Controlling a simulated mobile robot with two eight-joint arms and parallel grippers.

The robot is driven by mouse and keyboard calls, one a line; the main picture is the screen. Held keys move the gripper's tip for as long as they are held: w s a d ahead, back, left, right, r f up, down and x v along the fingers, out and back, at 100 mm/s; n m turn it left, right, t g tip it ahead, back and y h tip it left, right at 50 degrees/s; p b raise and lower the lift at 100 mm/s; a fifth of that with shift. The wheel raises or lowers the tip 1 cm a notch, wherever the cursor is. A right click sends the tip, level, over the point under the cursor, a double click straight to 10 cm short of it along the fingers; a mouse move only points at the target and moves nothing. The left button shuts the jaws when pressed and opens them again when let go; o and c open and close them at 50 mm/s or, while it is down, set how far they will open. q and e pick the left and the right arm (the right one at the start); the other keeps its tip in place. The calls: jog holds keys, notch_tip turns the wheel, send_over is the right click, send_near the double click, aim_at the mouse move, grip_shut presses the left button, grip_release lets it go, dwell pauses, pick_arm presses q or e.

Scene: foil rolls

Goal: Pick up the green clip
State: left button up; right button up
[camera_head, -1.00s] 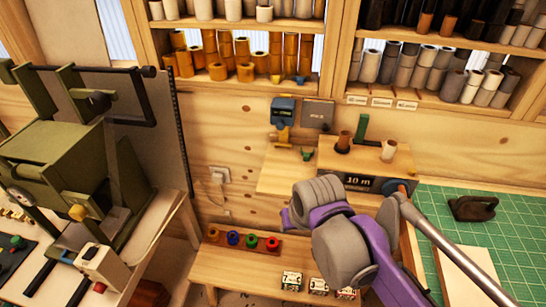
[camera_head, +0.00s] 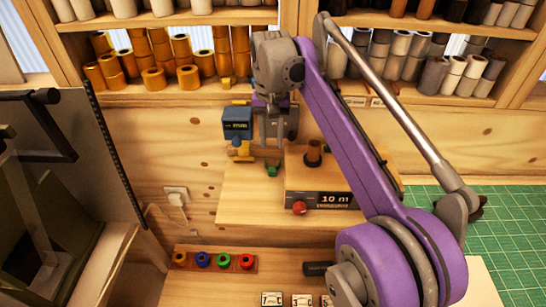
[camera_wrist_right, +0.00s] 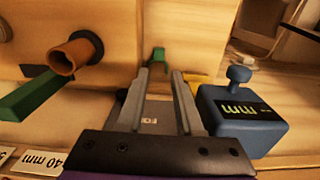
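The small green clip (camera_head: 272,169) lies on the wooden ledge (camera_head: 237,198), left of the wooden box marked 10 m (camera_head: 322,182). In the right wrist view the green clip (camera_wrist_right: 158,54) shows just beyond the gap between the fingertips, apart from them. My right gripper (camera_head: 272,140) points down above the clip. In the right wrist view its two fingers (camera_wrist_right: 161,73) are spread apart with nothing between them, so it is open. My left gripper is not in view.
A blue gauge (camera_head: 237,122) stands close left of the right gripper; it is big in the wrist view (camera_wrist_right: 240,120). A brown spool (camera_head: 314,152) stands on the box. A rack of coloured rings (camera_head: 215,261) sits lower down. Orange rolls (camera_head: 153,78) fill the shelf above.

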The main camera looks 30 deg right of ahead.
send_over(272, 172)
notch_tip(272, 172, down, 5)
jog(key=shift+w+r+b, duration=0.1)
jog(key=shift+b, duration=0.2)
jog(key=shift+w+d+f, duration=0.1)
jog(key=shift+f, duration=0.55)
jog(key=shift+s+f, duration=0.2)
jog(key=shift+f, duration=2.1)
grip_shut()
